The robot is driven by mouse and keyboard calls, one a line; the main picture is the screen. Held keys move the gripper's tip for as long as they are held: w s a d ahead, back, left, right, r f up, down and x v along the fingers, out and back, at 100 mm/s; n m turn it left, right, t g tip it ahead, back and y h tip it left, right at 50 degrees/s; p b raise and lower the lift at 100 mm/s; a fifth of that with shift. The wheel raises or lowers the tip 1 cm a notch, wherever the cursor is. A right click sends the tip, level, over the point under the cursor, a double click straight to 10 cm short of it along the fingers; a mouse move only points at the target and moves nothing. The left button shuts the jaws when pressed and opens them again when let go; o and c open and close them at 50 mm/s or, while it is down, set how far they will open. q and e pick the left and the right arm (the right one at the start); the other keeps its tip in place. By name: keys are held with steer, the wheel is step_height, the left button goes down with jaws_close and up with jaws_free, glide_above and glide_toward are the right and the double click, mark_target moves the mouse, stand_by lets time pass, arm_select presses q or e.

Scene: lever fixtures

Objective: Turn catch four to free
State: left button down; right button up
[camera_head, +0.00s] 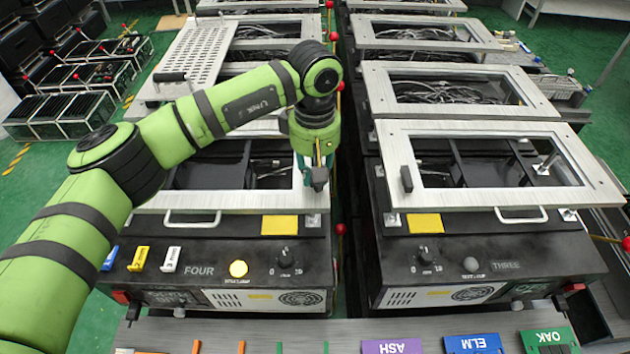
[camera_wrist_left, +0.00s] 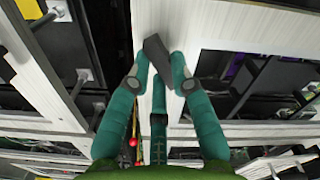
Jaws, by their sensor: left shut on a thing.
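Fixture FOUR (camera_head: 200,262) is a black box at the left with a pale frame lid (camera_head: 240,201) lying on it. Catch four (camera_head: 320,179) is a small dark block at the right edge of that lid, partly hidden by my left gripper (camera_head: 313,166). In the left wrist view, the teal fingers of the gripper (camera_wrist_left: 160,75) are shut on the dark catch (camera_wrist_left: 157,50), which sits slanted over the pale frame. My right gripper is not in view.
Fixture THREE (camera_head: 480,264) stands to the right across a narrow dark gap, with its own dark catch (camera_head: 406,179) on the left edge of its lid. A red-knobbed lever (camera_head: 340,229) stands in the gap. ASH (camera_head: 392,346), ELM and OAK labels lie along the front.

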arm_select(q)
steer(key=n+b, duration=0.2)
steer(key=n, duration=0.1)
steer(key=n+b, duration=0.2)
steer(key=shift+w+a+f+n, duration=0.1)
steer(key=shift+w+f+n, duration=0.05)
steer(key=shift+n, duration=0.25)
steer(key=n+b, duration=0.2)
steer(key=n, duration=0.1)
steer(key=shift+a+n+b, duration=0.1)
steer(key=shift+n+b, duration=0.6)
steer(key=shift+n, duration=0.7)
steer(key=c, duration=1.1)
jaws_free()
steer(key=shift+r, duration=0.2)
